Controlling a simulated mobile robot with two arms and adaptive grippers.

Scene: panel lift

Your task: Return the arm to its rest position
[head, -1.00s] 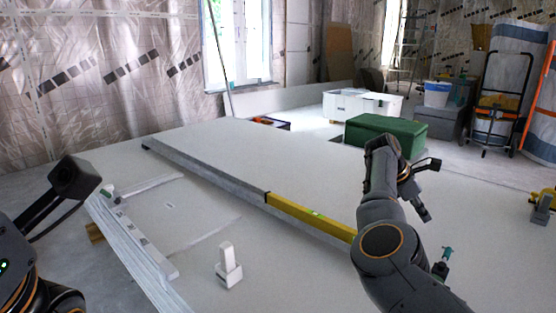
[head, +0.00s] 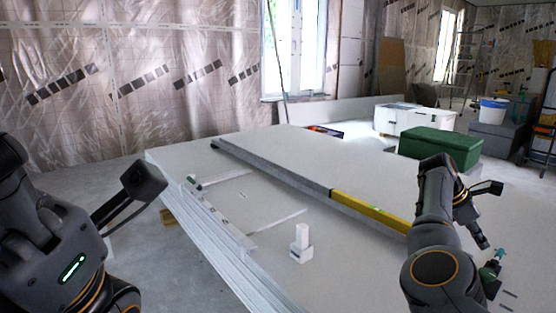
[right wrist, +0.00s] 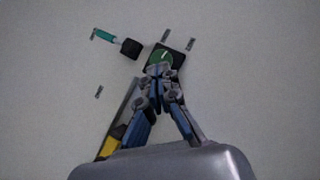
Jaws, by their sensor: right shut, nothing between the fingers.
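My right arm reaches up from the lower right of the head view, and its gripper (head: 482,238) hangs over the white panel surface (head: 265,190). In the right wrist view, the gripper's fingers (right wrist: 157,84) are together with nothing held between them. Behind their tips lies a dark item with a round green part (right wrist: 162,58); I cannot tell the gap between them. Part of my left arm (head: 50,235) shows at the left edge of the head view. Its gripper is not in view.
A long raised grey strip with a yellow level (head: 370,212) crosses the panel. A small white block (head: 301,244) stands on the panel. A green-handled tool (right wrist: 107,38) lies near the right gripper. A green case (head: 440,147) and white crate (head: 413,119) are behind.

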